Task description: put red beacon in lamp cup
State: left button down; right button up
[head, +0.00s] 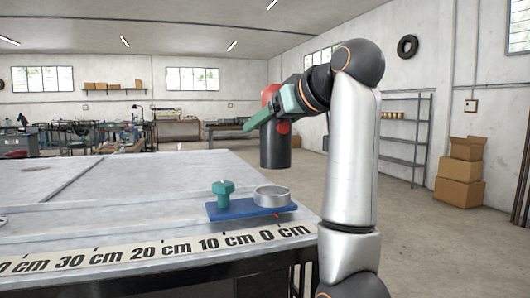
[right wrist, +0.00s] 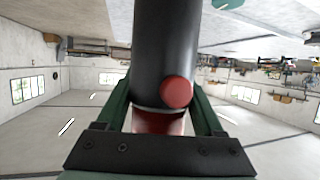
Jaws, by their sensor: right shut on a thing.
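The red beacon (head: 275,152) has a long black cylindrical body, a red upper part and a round red spot on its side. My right gripper (head: 270,110) is shut on its red upper part, and the beacon hangs roughly upright in the air. In the right wrist view the beacon's black body (right wrist: 165,50) extends out from between the green fingers (right wrist: 163,112). The lamp cup (head: 272,195) is a round grey metal cup on a blue plate (head: 240,211) at the table's right corner. The beacon is above the cup, clearly apart from it. My left gripper is not in view.
A teal knob (head: 223,189) stands on the blue plate just left of the cup. A centimetre scale (head: 150,251) runs along the front edge of the table (head: 130,185). The tabletop left of the plate is mostly clear. Shelves and cardboard boxes (head: 459,167) stand far off right.

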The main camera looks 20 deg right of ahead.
aim_at(265, 161)
jog(key=w+f, duration=0.1)
jog(key=f, duration=0.1)
jog(key=w+f, duration=0.2)
jog(key=shift+w+d, duration=0.1)
jog(key=shift+d, duration=0.1)
notch_tip(265, 161, down, 3)
jog(key=shift+w+r+b, duration=0.1)
jog(key=shift+w+b, duration=0.05)
jog(key=shift+b, duration=0.15)
jog(key=shift+s+f, duration=0.2)
jog(key=shift+f, duration=0.2)
grip_shut()
jog(key=o, duration=1.2)
grip_release()
jog(key=shift+w+f, duration=0.1)
jog(key=shift+c, duration=0.2)
jog(key=shift+o, duration=0.8)
jog(key=shift+w, duration=0.2)
jog(key=shift+o, duration=1)
jog(key=shift+s+r, duration=0.15)
jog(key=shift+r, duration=0.05)
